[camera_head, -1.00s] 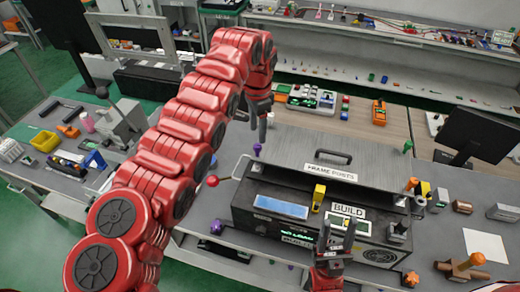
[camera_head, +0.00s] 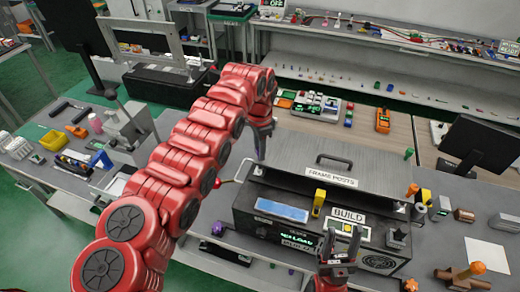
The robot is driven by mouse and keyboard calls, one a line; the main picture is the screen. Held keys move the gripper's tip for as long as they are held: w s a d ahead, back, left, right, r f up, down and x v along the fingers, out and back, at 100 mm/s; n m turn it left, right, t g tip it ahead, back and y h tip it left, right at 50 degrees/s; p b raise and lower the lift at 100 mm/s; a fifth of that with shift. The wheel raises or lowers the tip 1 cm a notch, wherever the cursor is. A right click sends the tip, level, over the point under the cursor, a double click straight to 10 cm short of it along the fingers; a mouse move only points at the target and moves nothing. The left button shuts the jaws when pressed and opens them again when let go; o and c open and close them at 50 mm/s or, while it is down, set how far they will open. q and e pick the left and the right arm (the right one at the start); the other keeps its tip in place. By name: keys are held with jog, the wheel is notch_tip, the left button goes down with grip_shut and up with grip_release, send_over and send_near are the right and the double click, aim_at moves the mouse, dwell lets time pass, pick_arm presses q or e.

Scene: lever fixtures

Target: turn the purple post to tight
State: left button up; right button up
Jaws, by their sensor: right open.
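A purple knob (camera_head: 217,229) shows at the front left corner of the dark build machine (camera_head: 290,225). The purple post at the back left of the plate marked FRAME POSTS (camera_head: 333,178) is hidden behind my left gripper (camera_head: 261,156). That gripper points down at the plate's back left corner. Whether its fingers are apart or touch the post cannot be seen. My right gripper (camera_head: 339,243) is open and empty, pointing up in front of the machine's BUILD label (camera_head: 348,216).
A green post (camera_head: 408,153) stands at the back right, with orange-topped posts (camera_head: 412,190) on the right side. A yellow lever (camera_head: 318,202) rises from the machine. A wooden block with an orange handle (camera_head: 468,275) lies at the right.

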pick_arm(q)
grip_shut()
